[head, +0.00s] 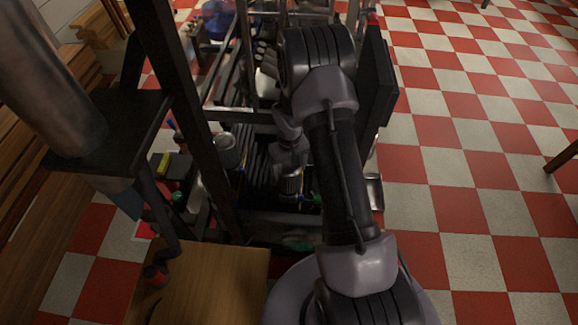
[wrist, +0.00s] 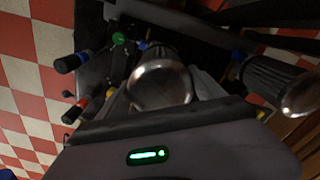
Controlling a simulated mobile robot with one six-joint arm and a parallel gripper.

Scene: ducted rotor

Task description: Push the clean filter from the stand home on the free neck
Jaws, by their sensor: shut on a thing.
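My gripper (head: 290,162) reaches down into the framed unit and is shut on a cylindrical filter (head: 290,185). In the wrist view the filter's round metallic end (wrist: 160,86) shows between the grey fingers of my gripper (wrist: 165,100). A second ribbed black cylinder with a metallic end (wrist: 275,82) lies to the right in the wrist view, apart from the held one. A grey cylinder (head: 230,152) stands left of my gripper in the head view. I cannot make out the free neck or the stand, nor whether the held filter touches a neck.
Dark frame posts (head: 190,110) rise left of my arm. Several small parts with blue, red and green ends (wrist: 85,80) lie left of the held filter. A wooden surface (head: 215,285) is at the front. Open checkered floor (head: 480,160) is on the right.

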